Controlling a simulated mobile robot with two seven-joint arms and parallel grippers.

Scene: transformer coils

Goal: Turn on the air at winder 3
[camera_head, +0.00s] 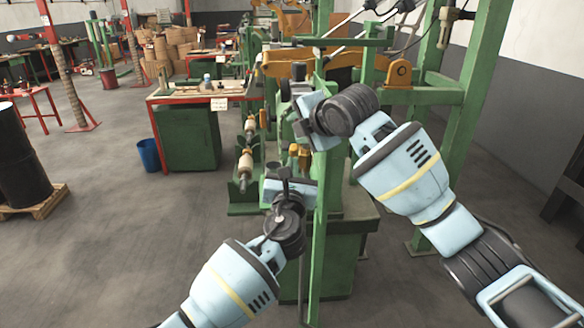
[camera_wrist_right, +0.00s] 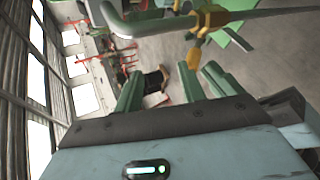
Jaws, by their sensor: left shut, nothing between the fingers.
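The green winder (camera_head: 335,235) stands in front of me, with a tall green post and yellow-orange parts. My left gripper (camera_head: 286,180) is shut and empty, in front of the winder's lower part, left of the post. My right gripper (camera_head: 302,112) is higher, beside the upper part of the post; its fingers are too hidden to tell open from shut. In the right wrist view a yellow fitting (camera_wrist_right: 208,18) with a green bent bar (camera_wrist_right: 150,24) shows beyond my gripper's dark edge. I cannot tell whether this is the air valve. No winder number is readable.
A green cabinet bench with a red edge (camera_head: 190,97) stands to the left, with a blue bin (camera_head: 149,155) beside it. A black drum (camera_head: 20,160) on a pallet (camera_head: 48,203) is at far left. Green frame posts (camera_head: 478,90) rise at right.

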